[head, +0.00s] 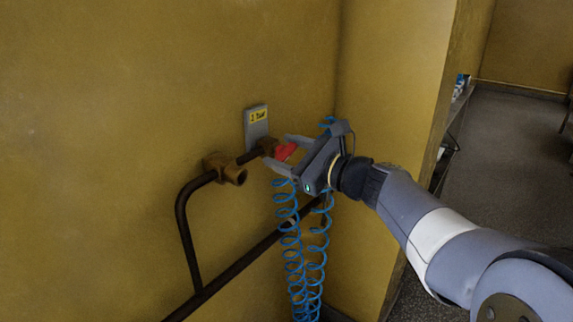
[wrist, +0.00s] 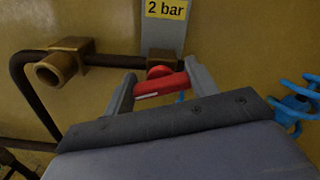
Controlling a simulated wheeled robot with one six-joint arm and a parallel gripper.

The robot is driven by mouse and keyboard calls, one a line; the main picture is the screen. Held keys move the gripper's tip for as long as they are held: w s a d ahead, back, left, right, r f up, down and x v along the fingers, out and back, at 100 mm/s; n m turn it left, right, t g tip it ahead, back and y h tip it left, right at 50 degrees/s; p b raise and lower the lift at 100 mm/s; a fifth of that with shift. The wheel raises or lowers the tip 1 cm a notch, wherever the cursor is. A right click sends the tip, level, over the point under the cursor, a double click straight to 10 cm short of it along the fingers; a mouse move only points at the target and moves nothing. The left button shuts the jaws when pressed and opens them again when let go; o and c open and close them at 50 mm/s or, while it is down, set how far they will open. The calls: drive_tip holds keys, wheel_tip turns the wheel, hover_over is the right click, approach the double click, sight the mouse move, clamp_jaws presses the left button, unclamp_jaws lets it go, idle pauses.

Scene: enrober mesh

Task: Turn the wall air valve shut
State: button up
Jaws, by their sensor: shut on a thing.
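The wall air valve has a red handle (head: 285,152) in front of a brass body (head: 266,146) on a dark pipe. In the wrist view the red handle (wrist: 160,84) lies nearly level, slightly tilted, below the brass body (wrist: 163,58). My gripper (head: 283,154) reaches in from the right with one finger on each side of the handle. In the wrist view my gripper (wrist: 160,88) is shut on the handle, which spans between the fingers. The handle's far side is hidden.
A grey plate with a yellow "2 bar" label (wrist: 166,9) is above the valve. A brass fitting (head: 225,168) is to the left on the pipe (head: 187,230). Blue coiled hoses (head: 290,240) hang below my gripper. A wall corner stands close on the right.

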drive_tip(key=n+b, duration=0.7)
drive_tip(key=shift+s+a+f+b, duration=0.1)
drive_tip(key=shift+f+b, duration=0.25)
drive_tip(key=shift+b, duration=0.05)
drive_tip(key=n+b, duration=0.3)
drive_tip(key=shift+n, duration=0.4)
drive_tip(key=shift+n+b, duration=1.3)
drive_tip(key=shift+r, duration=0.1)
drive_tip(key=o, duration=1)
drive_tip(key=p+v, duration=0.1)
drive_tip(key=v, duration=0.9)
drive_tip(key=shift+s+d, duration=0.3)
